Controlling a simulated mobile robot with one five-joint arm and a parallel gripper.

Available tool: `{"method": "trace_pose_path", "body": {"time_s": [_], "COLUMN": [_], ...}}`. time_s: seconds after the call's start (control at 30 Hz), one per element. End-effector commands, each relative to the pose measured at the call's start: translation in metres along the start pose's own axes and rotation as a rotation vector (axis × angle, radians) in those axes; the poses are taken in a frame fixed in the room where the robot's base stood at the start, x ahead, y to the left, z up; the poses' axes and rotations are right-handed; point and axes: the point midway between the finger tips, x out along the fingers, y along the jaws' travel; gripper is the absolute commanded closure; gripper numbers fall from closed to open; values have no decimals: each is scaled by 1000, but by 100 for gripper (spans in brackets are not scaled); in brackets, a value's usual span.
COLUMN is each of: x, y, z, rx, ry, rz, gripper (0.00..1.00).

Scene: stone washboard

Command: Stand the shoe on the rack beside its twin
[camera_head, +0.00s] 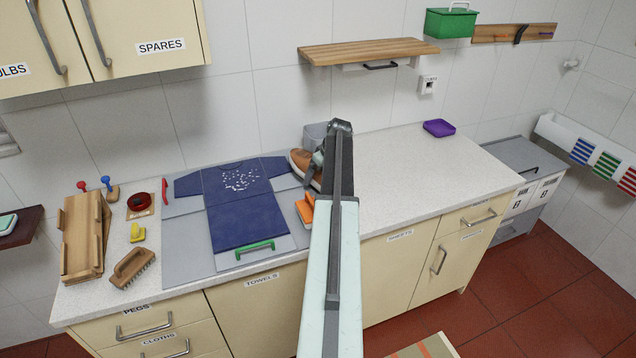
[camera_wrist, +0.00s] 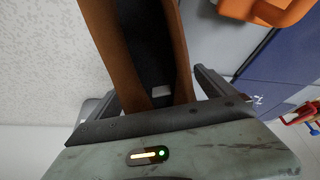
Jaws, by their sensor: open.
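A brown shoe (camera_head: 302,168) is at the back of the counter, right of the blue shirt, partly hidden by my arm. In the wrist view the shoe (camera_wrist: 106,28) has brown sides around a dark inside with a small pale label. My gripper (camera_wrist: 158,98) is open, with one finger on each side of the shoe; I cannot tell whether either finger touches it. In the head view my gripper (camera_head: 318,160) is mostly hidden behind its own arm. I cannot make out a twin shoe. A slatted wooden stand (camera_head: 84,235) is at the left; I cannot tell whether it is the rack.
The blue shirt (camera_head: 240,215) lies on a grey slab (camera_head: 185,250). An orange item (camera_head: 305,209) lies close in front of the shoe, and a grey container (camera_head: 314,132) is behind it. A brush (camera_head: 133,266) is at the left. The counter's right part (camera_head: 420,170) is mostly clear.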

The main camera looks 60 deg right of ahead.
Motion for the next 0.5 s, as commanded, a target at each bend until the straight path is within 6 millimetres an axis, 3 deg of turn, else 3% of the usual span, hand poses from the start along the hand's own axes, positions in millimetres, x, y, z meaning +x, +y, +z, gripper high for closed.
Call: {"method": "trace_pose_path", "body": {"time_s": [0.17,0.2,0.5], "x": [0,0,0], "y": [0,0,0], "z": [0,0,0], "rx": [1,1,1], "ry": [0,0,0], "rz": [0,0,0], "gripper": [5,11,94]}}
